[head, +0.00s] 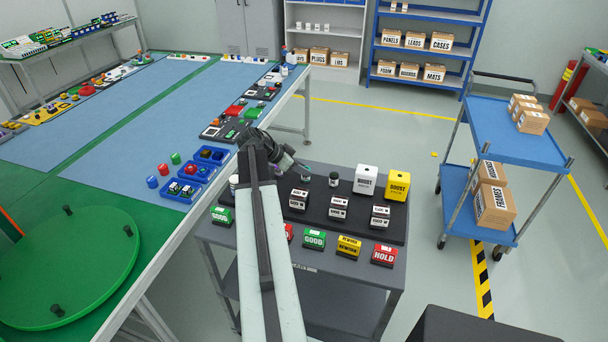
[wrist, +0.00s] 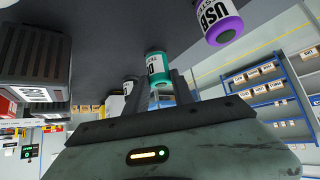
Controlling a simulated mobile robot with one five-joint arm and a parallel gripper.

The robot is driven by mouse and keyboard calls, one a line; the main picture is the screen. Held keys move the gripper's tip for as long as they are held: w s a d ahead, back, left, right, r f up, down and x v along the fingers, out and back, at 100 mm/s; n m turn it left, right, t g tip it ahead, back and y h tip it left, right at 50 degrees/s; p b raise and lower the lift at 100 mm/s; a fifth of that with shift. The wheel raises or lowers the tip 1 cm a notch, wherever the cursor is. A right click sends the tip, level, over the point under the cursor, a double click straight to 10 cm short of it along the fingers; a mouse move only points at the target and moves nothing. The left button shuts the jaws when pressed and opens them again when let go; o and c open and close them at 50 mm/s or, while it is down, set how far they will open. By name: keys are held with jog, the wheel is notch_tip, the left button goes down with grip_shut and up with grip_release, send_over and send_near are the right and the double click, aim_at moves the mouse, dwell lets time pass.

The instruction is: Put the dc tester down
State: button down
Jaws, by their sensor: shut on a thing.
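My gripper (head: 294,163) is over the back part of a black mat (head: 350,219) on a grey cart. In the wrist view the two fingers (wrist: 165,92) are closed around a teal cylinder (wrist: 158,67) with a white label. The label is tilted, and I cannot read it surely as the dc tester. I cannot tell whether its base touches the mat. A purple-capped cylinder marked USB (wrist: 223,22) is beside it, apart. A white cylinder (wrist: 130,85) is on its other side.
A small dark-topped bottle (head: 333,180), a white BOOST box (head: 366,180) and a yellow BOOST box (head: 397,186) stand nearby. Several coloured label blocks, such as the green GOOD block (head: 313,239), line the cart front. A blue trolley (head: 515,135) stands at right.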

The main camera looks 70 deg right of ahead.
notch_tip(320, 180, up, 16)
jog(key=p, duration=1.5)
jog(key=shift+f, duration=0.2)
